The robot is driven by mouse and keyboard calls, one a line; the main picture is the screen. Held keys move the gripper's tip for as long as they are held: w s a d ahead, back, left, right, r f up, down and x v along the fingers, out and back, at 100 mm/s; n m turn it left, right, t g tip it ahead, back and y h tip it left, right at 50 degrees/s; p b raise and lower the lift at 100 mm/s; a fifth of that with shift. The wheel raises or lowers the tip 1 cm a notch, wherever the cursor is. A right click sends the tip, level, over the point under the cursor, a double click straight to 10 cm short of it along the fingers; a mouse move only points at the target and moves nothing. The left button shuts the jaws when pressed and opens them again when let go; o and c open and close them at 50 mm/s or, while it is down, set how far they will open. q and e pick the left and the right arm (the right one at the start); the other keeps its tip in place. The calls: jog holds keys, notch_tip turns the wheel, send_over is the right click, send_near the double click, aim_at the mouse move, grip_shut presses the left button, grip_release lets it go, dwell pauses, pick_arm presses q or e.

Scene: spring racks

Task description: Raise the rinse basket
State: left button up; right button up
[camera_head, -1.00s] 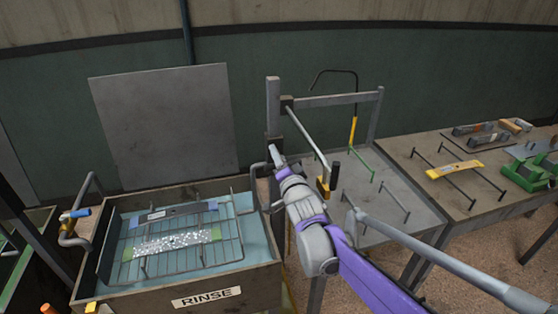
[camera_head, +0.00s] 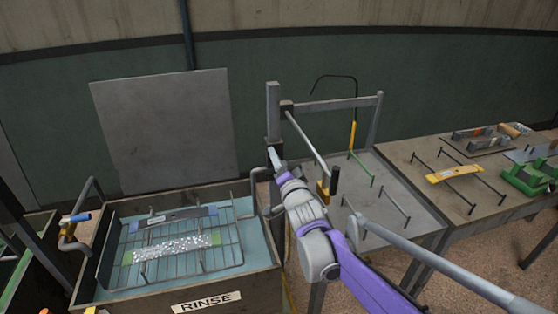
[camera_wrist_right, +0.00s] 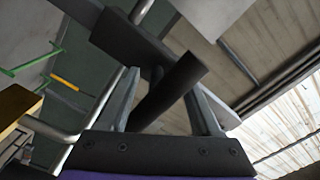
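The rinse basket (camera_head: 199,270) is a dark wire rack sitting low in the tank (camera_head: 258,281) marked RINSE, in blue liquid. A grey bar (camera_head: 170,219) and a speckled strip (camera_head: 172,247) lie on it. My right gripper (camera_head: 271,152) is beside the tank's back right corner, by an upright post (camera_head: 273,105). In the right wrist view its fingers (camera_wrist_right: 162,92) stand apart with a dark cylindrical grip (camera_wrist_right: 170,88) between them. I cannot tell whether they press on it. My left gripper is not in view.
A bent handle with a blue grip (camera_head: 76,217) stands left of the tank. A grey table (camera_head: 410,228) with upright pegs and a yellow block with black handle (camera_head: 334,182) is on the right. A brown bench (camera_head: 490,205) holds tools and a green fixture (camera_head: 525,180).

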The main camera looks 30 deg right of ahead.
jog(key=b+v, duration=0.1)
jog(key=v, duration=0.9)
jog(key=shift+s, duration=0.25)
jog(key=s+a+f+n+g+y, duration=0.2)
jog(key=s+a+f+n+g, duration=0.4)
jog(key=s+f, duration=0.4)
jog(key=s+a+f+n+g+y, duration=0.2)
jog(key=s+a+f+n+g, duration=0.4)
jog(key=s+f, duration=0.4)
notch_tip(320, 180, down, 3)
jog(key=shift+s+a+r+n, duration=0.25)
jog(key=shift+s+a+n, duration=0.2)
jog(key=shift+n, duration=0.55)
